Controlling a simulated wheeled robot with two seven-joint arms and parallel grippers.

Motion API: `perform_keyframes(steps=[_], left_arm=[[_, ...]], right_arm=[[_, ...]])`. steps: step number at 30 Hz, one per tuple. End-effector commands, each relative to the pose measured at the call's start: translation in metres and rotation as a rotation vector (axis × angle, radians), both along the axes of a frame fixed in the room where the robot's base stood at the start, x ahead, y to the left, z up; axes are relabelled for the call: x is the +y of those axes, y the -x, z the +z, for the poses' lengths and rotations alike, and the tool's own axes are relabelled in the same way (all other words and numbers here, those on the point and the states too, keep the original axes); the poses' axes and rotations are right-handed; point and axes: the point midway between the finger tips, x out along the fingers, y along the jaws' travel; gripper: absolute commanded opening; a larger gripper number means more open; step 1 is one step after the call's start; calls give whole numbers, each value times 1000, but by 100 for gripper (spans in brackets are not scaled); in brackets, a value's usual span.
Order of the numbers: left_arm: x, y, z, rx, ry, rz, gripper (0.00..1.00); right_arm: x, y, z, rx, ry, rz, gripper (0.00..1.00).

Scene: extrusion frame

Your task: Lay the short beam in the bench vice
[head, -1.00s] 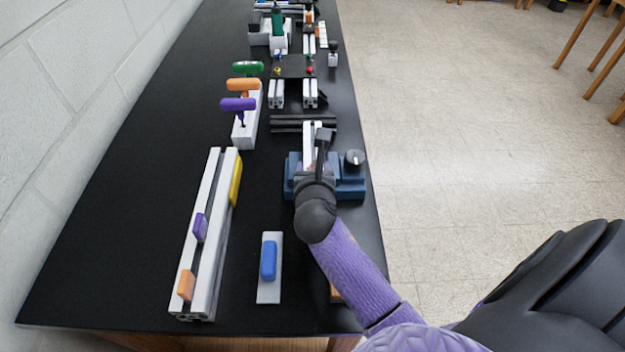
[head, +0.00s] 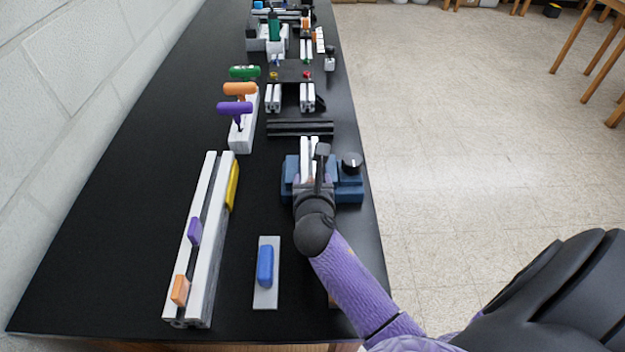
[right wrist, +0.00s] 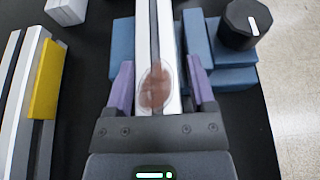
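The short beam (head: 305,152) is a pale grooved extrusion, lying lengthwise over the blue bench vice (head: 349,190). In the right wrist view the beam (right wrist: 144,40) runs between blue vice blocks (right wrist: 122,48) on either side. My left gripper is not in view.
Long rails (head: 205,245) with coloured clips stand at left. A grey plate with a blue handle (head: 265,265) lies in front. A block holding T-handled tools (head: 241,137) is left of the vice. Dark bars (head: 300,128) lie just behind it. The table's right edge is close.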

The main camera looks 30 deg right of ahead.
Motion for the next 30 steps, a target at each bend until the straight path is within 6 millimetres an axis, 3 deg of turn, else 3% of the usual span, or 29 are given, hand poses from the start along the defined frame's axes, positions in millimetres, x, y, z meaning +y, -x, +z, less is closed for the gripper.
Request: perform_keyframes(steps=[1, 4, 9, 21, 30], left_arm=[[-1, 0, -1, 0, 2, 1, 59], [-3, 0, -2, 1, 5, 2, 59], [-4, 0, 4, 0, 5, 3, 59], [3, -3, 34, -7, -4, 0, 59], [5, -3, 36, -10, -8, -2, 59]], right_arm=[[3, 4, -11, 27, -10, 2, 94], [4, 4, -11, 28, -11, 3, 94], [4, 4, 3, 26, -13, 4, 94], [51, 81, 46, 18, -7, 3, 94], [60, 97, 53, 13, -5, 1, 94]])
